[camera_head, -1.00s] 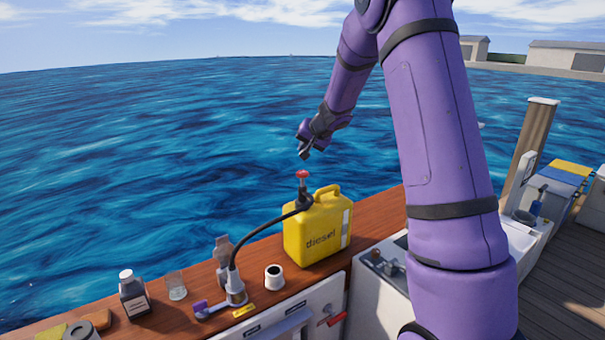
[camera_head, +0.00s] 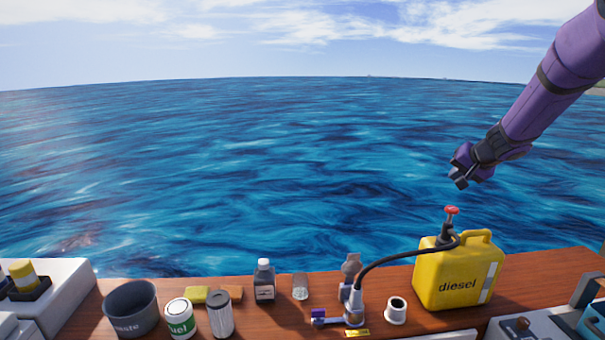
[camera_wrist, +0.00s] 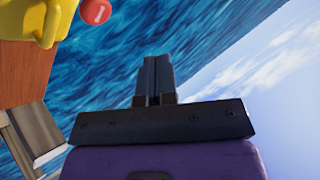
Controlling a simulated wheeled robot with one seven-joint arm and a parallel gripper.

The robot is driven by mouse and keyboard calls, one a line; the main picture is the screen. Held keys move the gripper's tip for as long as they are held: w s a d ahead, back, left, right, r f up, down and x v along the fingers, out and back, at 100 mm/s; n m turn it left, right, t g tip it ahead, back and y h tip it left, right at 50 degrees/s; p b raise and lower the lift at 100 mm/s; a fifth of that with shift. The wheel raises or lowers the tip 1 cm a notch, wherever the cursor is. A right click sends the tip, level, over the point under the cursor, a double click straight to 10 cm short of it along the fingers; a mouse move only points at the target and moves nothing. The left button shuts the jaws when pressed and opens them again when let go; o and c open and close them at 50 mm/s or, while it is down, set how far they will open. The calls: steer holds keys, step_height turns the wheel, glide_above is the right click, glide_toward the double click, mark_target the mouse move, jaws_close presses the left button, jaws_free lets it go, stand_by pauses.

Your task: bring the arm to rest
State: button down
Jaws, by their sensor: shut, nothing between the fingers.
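My purple arm (camera_head: 560,75) reaches in from the upper right in the head view. My gripper (camera_head: 459,181) hangs in the air above the yellow diesel can and its red-topped pump, apart from both. In the wrist view my gripper (camera_wrist: 153,62) has its dark fingers together with nothing between them. The yellow diesel can (camera_head: 460,270) stands upright on the wooden bench; a corner of it shows in the wrist view (camera_wrist: 30,20). The red knob (camera_head: 452,210) sits at the can's mouth and also shows in the wrist view (camera_wrist: 95,11).
A black hose (camera_head: 390,254) runs from the can to a metal fitting (camera_head: 353,305). The air over the water is clear.

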steer(key=s+a+r+n+g+y, duration=0.1)
steer(key=s+a+r, duration=0.35)
steer(key=s, duration=0.25)
steer(key=s+a+r+n, duration=0.2)
steer(key=s+a+r, duration=0.1)
steer(key=s+a, duration=0.25)
steer(key=s+a+r+n+g+y, duration=0.1)
steer(key=s+a+r, duration=0.25)
steer(key=s, duration=0.35)
steer(key=s+a+f+n+g+h, duration=0.1)
steer(key=s+h, duration=0.3)
steer(key=s, duration=1.9)
steer(key=shift+a+f+n+g, duration=0.4)
steer(key=shift+a+f+n, duration=0.2)
steer(key=shift+a+n, duration=0.15)
